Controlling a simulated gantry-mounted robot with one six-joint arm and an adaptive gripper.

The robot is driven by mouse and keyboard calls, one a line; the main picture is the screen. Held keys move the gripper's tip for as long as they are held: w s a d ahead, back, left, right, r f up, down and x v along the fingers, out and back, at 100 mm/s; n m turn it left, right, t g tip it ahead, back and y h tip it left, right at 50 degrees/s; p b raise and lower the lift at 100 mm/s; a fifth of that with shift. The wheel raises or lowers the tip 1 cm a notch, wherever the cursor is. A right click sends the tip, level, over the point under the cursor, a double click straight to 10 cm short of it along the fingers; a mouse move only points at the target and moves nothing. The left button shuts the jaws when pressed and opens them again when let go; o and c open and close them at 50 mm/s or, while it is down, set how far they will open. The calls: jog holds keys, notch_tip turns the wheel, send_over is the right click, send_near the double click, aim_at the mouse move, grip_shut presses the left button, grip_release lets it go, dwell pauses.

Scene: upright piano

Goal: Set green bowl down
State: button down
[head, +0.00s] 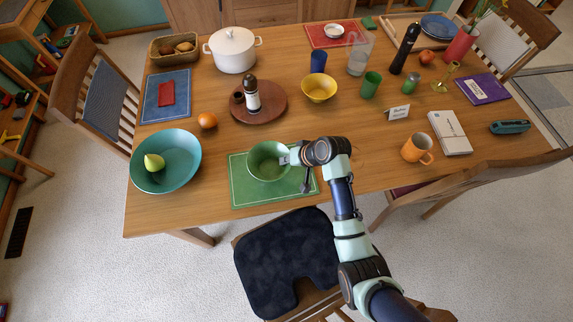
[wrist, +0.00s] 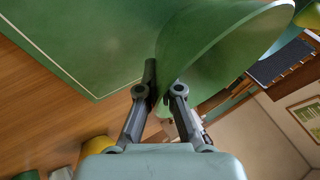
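The green bowl (head: 268,163) is upright over the green placemat (head: 247,194) at the table's near edge. My gripper (head: 291,158) is at the bowl's right side in the head view. In the wrist view, my gripper's fingers (wrist: 160,88) pinch the wall of the green bowl (wrist: 222,48) at its rim, one finger on each side. The green placemat (wrist: 85,40) fills the upper left there. I cannot tell whether the bowl's base touches the mat; the base is hidden.
A large teal bowl (head: 180,172) with a pear stands left of the mat. An orange (head: 207,120) and a round brown board (head: 270,112) lie behind it. An orange mug (head: 414,150) stands to the right. A chair with a dark cushion (head: 285,255) stands in front.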

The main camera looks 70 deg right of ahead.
notch_tip(320, 180, down, 3)
jog(key=shift+r, duration=0.1)
jog(key=c, duration=1.8)
grip_release()
jog(key=shift+f, duration=0.2)
jog(key=o, duration=0.5)
jog(key=shift+r, duration=0.3)
jog(key=p+v, duration=0.2)
jog(key=v, duration=1)
jog(key=shift+f+p, duration=0.1)
jog(key=shift+p, duration=0.2)
